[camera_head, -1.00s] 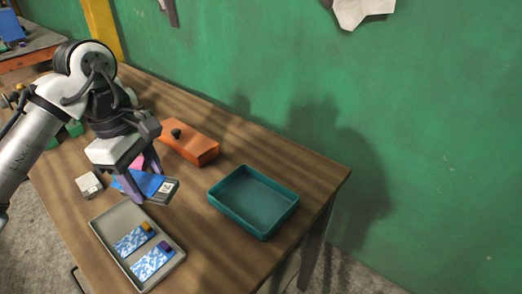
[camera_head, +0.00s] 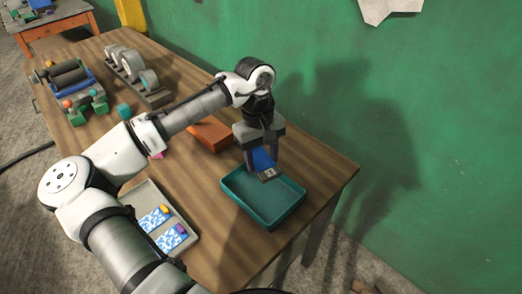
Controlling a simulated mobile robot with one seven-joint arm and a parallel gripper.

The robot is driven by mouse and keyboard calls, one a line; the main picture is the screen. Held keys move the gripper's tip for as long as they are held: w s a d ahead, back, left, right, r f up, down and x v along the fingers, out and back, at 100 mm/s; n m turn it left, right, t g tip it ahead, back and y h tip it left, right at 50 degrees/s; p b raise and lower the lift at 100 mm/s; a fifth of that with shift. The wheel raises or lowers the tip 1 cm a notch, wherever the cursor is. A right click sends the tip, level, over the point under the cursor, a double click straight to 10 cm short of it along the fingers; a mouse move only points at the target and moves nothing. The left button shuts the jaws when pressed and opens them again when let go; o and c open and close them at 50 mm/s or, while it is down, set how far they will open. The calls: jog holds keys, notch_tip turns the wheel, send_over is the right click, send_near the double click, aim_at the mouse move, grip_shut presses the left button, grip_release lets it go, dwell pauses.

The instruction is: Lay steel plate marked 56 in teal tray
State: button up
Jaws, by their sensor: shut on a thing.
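My gripper (camera_head: 262,158) is shut on a blue plate (camera_head: 262,160) with a pale label at its lower end. The label is too small to read in this view. The plate is tilted, label end down, and hangs over the upper part of the teal tray (camera_head: 236,198). I cannot tell whether it touches the tray. The tray stands near the table's right end, and the part of its floor that shows is bare.
A grey tray (camera_head: 188,251) with blue-and-white patterned pieces lies at lower left, partly behind my arm. A roller device (camera_head: 68,78) and a rack of rings (camera_head: 134,72) stand farther back. The green wall is close behind.

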jog(key=b, duration=0.6)
send_over(263, 194)
jog(key=shift+w+a+f, duration=0.1)
jog(key=shift+w+f, duration=0.05)
jog(key=shift+f, duration=1.45)
jog(key=shift+w+a+f, duration=0.1)
jog(key=shift+w+f, duration=0.05)
jog(key=shift+f, duration=1.4)
jog(key=shift+f+b, duration=0.65)
jog(key=shift+f, duration=1.55)
jog(key=o, duration=1.5)
jog(key=shift+o, duration=0.2)
jog(key=r, duration=0.4)
jog(key=w+r+b, duration=0.1)
jog(key=r, duration=0.3)
jog(key=a+r, duration=0.1)
jog(key=r, duration=0.4)
jog(key=shift+w+b, duration=0.35)
jog(key=shift+r, duration=0.35)
